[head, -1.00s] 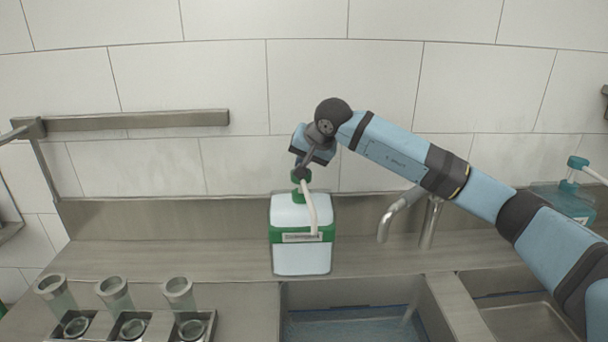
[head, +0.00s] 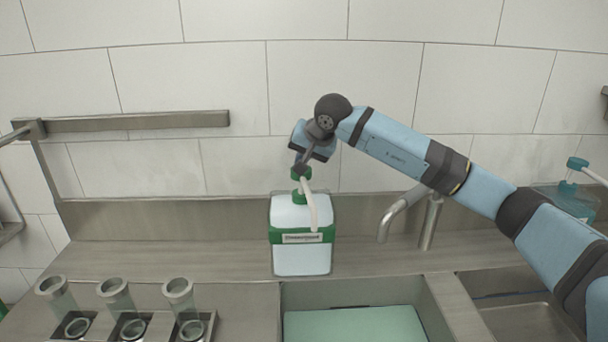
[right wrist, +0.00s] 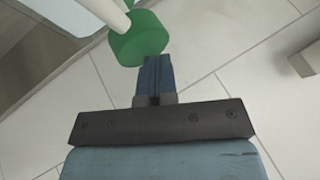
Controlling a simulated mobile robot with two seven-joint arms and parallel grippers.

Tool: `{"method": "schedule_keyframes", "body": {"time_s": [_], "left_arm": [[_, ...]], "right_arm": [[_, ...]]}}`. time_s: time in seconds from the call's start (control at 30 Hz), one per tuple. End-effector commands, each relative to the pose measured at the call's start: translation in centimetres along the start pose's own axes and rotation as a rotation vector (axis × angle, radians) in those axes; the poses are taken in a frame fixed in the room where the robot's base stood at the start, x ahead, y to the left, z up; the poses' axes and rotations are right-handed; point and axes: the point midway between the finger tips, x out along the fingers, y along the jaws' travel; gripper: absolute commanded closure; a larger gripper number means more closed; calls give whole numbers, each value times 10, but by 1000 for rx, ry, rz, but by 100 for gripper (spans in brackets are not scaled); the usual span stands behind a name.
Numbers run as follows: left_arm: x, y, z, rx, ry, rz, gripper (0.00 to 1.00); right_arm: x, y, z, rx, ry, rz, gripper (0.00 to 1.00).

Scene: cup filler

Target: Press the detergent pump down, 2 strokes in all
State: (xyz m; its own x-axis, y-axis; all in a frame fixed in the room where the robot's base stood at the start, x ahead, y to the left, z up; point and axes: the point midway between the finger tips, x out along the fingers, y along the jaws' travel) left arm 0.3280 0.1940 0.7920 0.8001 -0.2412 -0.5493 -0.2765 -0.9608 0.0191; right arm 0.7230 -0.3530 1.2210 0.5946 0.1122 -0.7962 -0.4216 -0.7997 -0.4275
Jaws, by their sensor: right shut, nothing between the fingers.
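The detergent bottle (head: 301,259) is a white container with a green band and a label. It stands upright on the steel counter behind the sink. Its green pump head (head: 300,173) is on top, with a long white spout (head: 310,205) pointing toward the front. My right gripper (head: 301,168) points down at the pump head, its fingers shut and empty. In the right wrist view the closed fingertips (right wrist: 155,60) are right at the edge of the green pump head (right wrist: 138,42); whether they touch cannot be told. My left gripper is not in view.
A faucet (head: 405,208) stands right of the bottle. The sink (head: 430,300) in front shows a flat pale green surface (head: 355,325). Several clear tubes in a rack (head: 208,328) stand front left. A teal pump bottle (head: 565,200) is at far right.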

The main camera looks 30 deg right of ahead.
Motion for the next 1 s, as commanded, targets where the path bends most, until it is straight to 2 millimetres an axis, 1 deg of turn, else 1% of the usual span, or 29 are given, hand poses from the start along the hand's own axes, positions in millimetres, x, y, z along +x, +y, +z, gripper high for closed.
{"method": "schedule_keyframes", "body": {"time_s": [0.6, 1.0], "left_arm": [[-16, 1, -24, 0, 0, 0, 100], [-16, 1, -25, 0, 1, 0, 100]], "right_arm": [[-46, -24, -25, 0, 1, 1, 100], [-47, -25, -26, 0, 1, 0, 100]]}}
